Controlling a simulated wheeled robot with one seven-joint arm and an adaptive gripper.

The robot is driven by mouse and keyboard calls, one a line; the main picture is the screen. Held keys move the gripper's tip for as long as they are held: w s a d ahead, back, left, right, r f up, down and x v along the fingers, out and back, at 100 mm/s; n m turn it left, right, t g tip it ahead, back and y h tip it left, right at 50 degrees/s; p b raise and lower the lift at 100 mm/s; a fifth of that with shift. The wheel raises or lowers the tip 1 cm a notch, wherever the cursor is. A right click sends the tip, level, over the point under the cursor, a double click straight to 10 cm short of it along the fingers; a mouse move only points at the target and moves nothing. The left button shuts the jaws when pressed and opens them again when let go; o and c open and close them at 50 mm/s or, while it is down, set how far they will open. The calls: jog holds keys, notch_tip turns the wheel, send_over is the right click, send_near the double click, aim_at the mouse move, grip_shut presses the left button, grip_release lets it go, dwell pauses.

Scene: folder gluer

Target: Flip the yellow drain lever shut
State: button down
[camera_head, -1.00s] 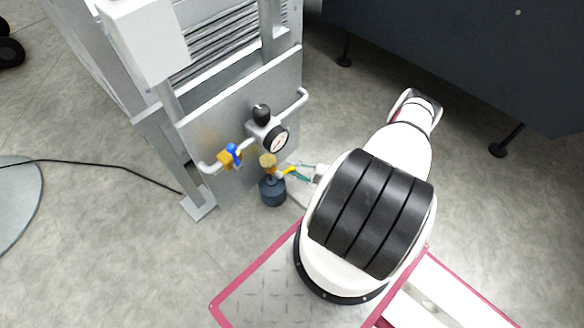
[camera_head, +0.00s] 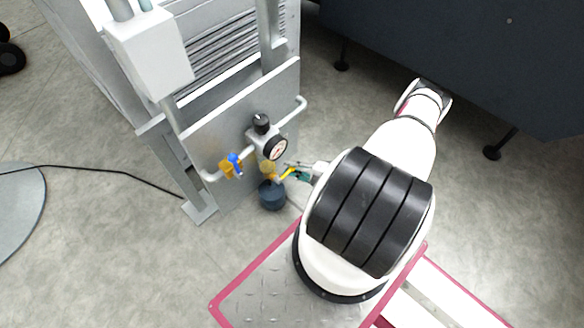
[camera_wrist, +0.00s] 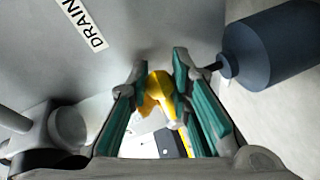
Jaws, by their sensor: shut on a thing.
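The yellow drain lever (camera_wrist: 158,92) sits between the two green-padded fingers of my gripper (camera_wrist: 160,88) in the wrist view, and the fingers are shut on it. In the head view the yellow lever (camera_head: 286,174) sticks out to the right from a brass fitting (camera_head: 267,166) below the gauge. My gripper (camera_head: 297,174) reaches it from the right. A label reading DRAIN (camera_wrist: 85,27) is on the grey panel at the upper left of the wrist view. The lever's far end is partly hidden by the fingers.
A dark blue-grey bowl (camera_head: 272,195) hangs below the fitting; it also shows close on the right in the wrist view (camera_wrist: 275,45). A round gauge (camera_head: 275,149) and a blue-handled valve (camera_head: 234,164) are on the pipe along the panel (camera_head: 240,105).

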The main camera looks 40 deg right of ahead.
jog(key=shift+r, duration=0.2)
jog(key=c, duration=1.4)
grip_release()
jog(key=shift+f, duration=0.1)
jog(key=shift+s, duration=0.1)
jog(key=v, duration=1.2)
